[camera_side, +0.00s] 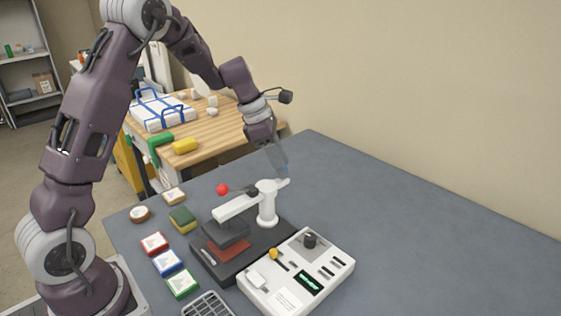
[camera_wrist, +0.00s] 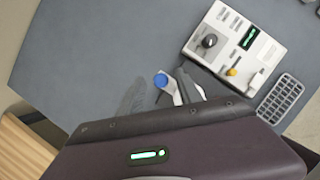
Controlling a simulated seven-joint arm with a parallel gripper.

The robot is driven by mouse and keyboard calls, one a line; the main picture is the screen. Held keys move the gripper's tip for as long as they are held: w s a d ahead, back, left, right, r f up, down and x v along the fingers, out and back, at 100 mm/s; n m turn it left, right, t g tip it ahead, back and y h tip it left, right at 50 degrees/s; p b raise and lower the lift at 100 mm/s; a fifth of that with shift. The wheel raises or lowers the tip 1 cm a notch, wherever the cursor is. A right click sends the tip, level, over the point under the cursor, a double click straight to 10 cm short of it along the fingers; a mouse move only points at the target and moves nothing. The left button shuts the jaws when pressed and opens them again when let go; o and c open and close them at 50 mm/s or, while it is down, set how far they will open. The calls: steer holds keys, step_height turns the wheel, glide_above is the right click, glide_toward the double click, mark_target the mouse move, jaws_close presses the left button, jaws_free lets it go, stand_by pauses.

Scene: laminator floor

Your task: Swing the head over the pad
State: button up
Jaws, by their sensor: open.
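A press with a dark base (camera_side: 205,262) stands on the grey-blue table. Its white post (camera_side: 267,205) carries a white swing arm (camera_side: 238,205) that reaches to the left. The dark head (camera_side: 226,232) hangs from this arm, above and partly over a reddish-brown pad (camera_side: 228,250). A red ball knob (camera_side: 222,189) sticks out at the far side of the arm. My gripper (camera_side: 283,172) is open, pointing down by the post's top at the right end of the arm; I cannot tell whether it touches. In the wrist view, a blue cap (camera_wrist: 160,80) shows on the press; my gripper body hides much else.
A white control box (camera_side: 297,272) with a dark knob and yellow-tipped lever stands right of the press. A grey rack (camera_side: 207,305) lies in front. Several coloured blocks (camera_side: 168,262) lie left of the base. The table's right side is clear.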

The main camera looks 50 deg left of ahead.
steer(key=v, duration=0.7)
steer(key=s+d+r+m, duration=0.4)
steer(key=s+m, duration=0.2)
steer(key=s, duration=0.1)
steer(key=s+d+r+m, duration=0.4)
steer(key=s+d+m, duration=0.1)
steer(key=s+m, duration=0.1)
steer(key=s+d+f+m+t+y, duration=0.2)
steer(key=s+m+y, duration=0.1)
steer(key=s+m, duration=1.2)
steer(key=shift+s, duration=1.05)
steer(key=shift+f, duration=0.1)
